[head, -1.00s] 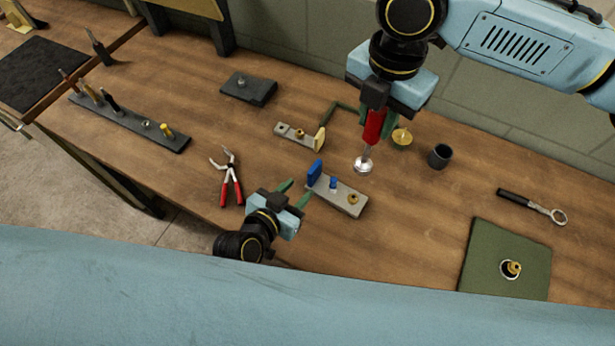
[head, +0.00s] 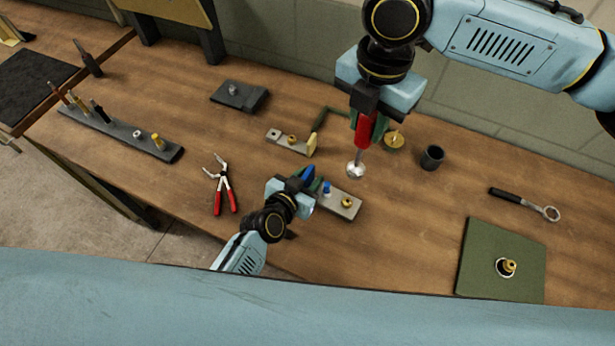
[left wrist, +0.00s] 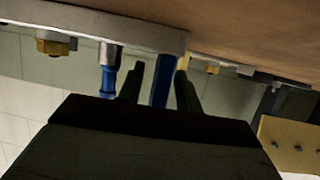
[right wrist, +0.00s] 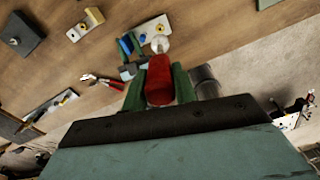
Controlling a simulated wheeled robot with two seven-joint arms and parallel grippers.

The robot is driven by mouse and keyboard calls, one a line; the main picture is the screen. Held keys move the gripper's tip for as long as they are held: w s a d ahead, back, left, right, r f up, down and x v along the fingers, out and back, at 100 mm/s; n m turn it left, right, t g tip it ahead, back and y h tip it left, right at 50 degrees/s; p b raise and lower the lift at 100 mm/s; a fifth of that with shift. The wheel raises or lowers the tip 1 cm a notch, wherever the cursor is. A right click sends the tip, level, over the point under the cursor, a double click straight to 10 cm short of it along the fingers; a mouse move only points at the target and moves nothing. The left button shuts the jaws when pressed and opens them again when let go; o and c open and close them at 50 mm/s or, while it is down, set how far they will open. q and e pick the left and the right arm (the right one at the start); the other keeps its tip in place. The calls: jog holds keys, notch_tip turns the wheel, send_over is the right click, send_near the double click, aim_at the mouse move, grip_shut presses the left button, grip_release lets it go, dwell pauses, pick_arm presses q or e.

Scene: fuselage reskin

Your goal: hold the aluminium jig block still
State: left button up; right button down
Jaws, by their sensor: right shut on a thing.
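The aluminium jig block (head: 340,203) is a grey bar with a blue tab (head: 308,173), a blue-topped pin and a brass nut. It lies on the bench; its underside-up image fills the top of the left wrist view (left wrist: 90,22). My left gripper (head: 312,181) is at its left end. In the left wrist view the green fingers stand either side of the blue tab (left wrist: 163,82), with gaps showing, so it is open. My right gripper (head: 368,122) is shut on a red-handled tool (head: 363,133) with a silver round end, just behind the block.
A similar block with a cream tab (head: 290,141) lies behind. Red-handled pliers (head: 222,187) lie to the left. A dark cup (head: 432,158), brass piece (head: 394,141), ratchet-like tool (head: 525,202) and green mat (head: 480,262) are to the right. Bare bench lies between.

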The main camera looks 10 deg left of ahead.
aim_at(362, 141)
pick_arm(q)
grip_shut()
pick_arm(e)
jog(key=shift+f+n, duration=0.7)
jog(key=shift+n, duration=0.5)
notch_tip(362, 141, down, 4)
jog(key=n, duration=0.6)
jog(key=shift+w+r+n, duration=0.1)
jog(key=shift+r+n, duration=0.05)
jog(key=shift+n, duration=0.15)
notch_tip(362, 141, down, 2)
jog(key=n, duration=0.4)
